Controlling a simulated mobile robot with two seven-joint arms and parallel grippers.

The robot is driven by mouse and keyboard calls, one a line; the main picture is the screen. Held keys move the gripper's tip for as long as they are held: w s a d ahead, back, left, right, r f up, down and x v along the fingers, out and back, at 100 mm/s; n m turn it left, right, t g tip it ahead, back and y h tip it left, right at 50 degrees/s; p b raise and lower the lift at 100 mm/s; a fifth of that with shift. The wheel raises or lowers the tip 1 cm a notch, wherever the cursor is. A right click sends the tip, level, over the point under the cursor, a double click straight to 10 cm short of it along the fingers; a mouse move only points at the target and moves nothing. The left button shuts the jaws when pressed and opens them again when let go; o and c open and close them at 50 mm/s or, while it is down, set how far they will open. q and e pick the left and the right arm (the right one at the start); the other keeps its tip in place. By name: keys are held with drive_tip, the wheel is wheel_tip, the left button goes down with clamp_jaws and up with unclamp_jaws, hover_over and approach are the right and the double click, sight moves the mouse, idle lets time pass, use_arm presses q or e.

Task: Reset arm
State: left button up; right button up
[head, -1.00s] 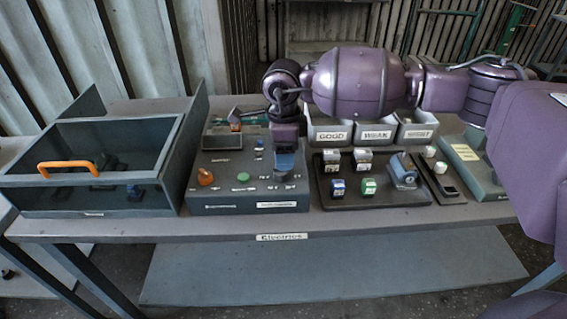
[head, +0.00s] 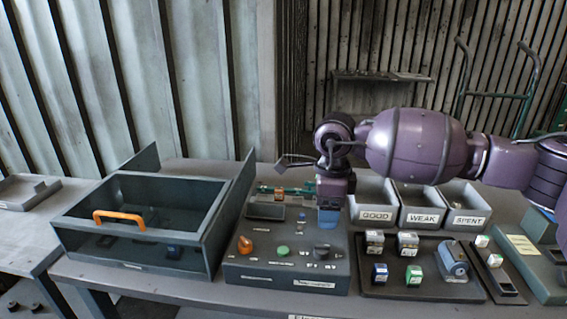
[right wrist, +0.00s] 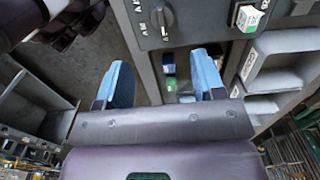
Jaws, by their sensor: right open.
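My right gripper (head: 329,217) has blue fingertips and hangs over the back right of the grey control panel (head: 262,274). In the right wrist view its two fingers (right wrist: 163,82) stand wide apart with nothing held between them. The panel carries an orange knob (head: 245,245), a green button (head: 283,250) and a black dial (head: 322,250). The gripper appears behind and above the dial, apart from it. The dial (right wrist: 161,20) also shows at the top of the right wrist view. My left gripper is not in the head view.
A clear-topped box (head: 62,240) with an orange handle (head: 119,217) stands left of the panel. Bins labelled GOOD (head: 376,215), WEAK (head: 425,218) and SPENT (head: 469,222) stand behind a dark tray (head: 385,290) with several small blocks. A side table (head: 22,225) is at far left.

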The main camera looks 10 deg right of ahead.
drive_tip(key=s+a+f+m+g+y, duration=0.1)
drive_tip(key=s+a+f+y, duration=0.1)
drive_tip(key=s+a+y, duration=0.4)
drive_tip(key=s+a+f+g+y, duration=0.1)
drive_tip(key=s+a+f+y, duration=0.15)
drive_tip(key=a, duration=0.65)
drive_tip(key=s+a+r+m+t+y, duration=0.4)
drive_tip(key=r+m+y, duration=0.3)
drive_tip(key=m+y, duration=0.35)
drive_tip(key=w+d+f+m+t+h, duration=0.1)
drive_tip(key=d+f+m+t+h, duration=0.6)
drive_tip(key=m, duration=0.8)
drive_tip(key=w+d+f+m+t+h, duration=0.1)
drive_tip(key=d+f+m+t+h, duration=0.2)
drive_tip(key=d+m+t+h, duration=0.85)
drive_tip(key=s+d+f+m+g+h, duration=0.1)
drive_tip(key=s+d+f+m+g, duration=0.4)
drive_tip(key=s, duration=0.3)
drive_tip(key=s+d+f+m+g, duration=0.2)
drive_tip(key=s+f+m+g, duration=0.25)
drive_tip(key=s+g, duration=0.3)
drive_tip(key=s+d+f+m+g+h, duration=0.1)
drive_tip(key=s+d+f+m+g, duration=0.25)
drive_tip(key=s+f+g, duration=0.35)
drive_tip(key=w+f+n+t+y, duration=0.1)
drive_tip(key=w+f+t, duration=0.5)
drive_tip(key=f+t, duration=0.3)
drive_tip(key=shift+d+t, duration=0.15)
drive_tip(key=shift+t, duration=0.45)
